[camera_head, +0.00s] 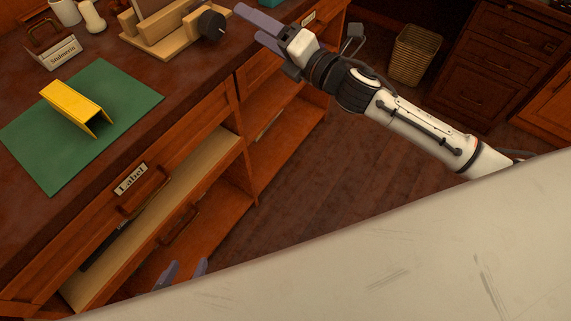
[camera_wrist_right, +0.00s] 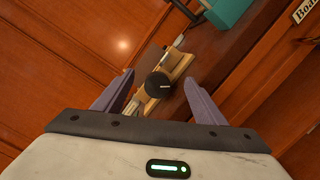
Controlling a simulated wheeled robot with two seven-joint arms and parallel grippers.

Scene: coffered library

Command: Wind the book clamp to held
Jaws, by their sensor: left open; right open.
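The book clamp (camera_head: 160,32) is a pale wooden frame with a black round knob (camera_head: 212,24) on its right end, at the top of the desk in the head view. In the right wrist view the knob (camera_wrist_right: 158,86) lies between the finger outlines, with the wooden clamp (camera_wrist_right: 178,64) behind it. My right gripper (camera_head: 243,43) is open and empty, just off the desk edge to the right of the knob, apart from it. My left gripper (camera_head: 185,271) is open at the bottom of the head view; only its purple fingertips show, and the rest is hidden.
A yellow folded piece (camera_head: 77,103) lies on a green mat (camera_head: 125,95). A name sign (camera_head: 58,53) and white vessels (camera_head: 75,14) stand at the upper left. The desk front has a labelled drawer (camera_head: 135,190) and open shelves. A wicker basket (camera_head: 414,54) stands on the floor.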

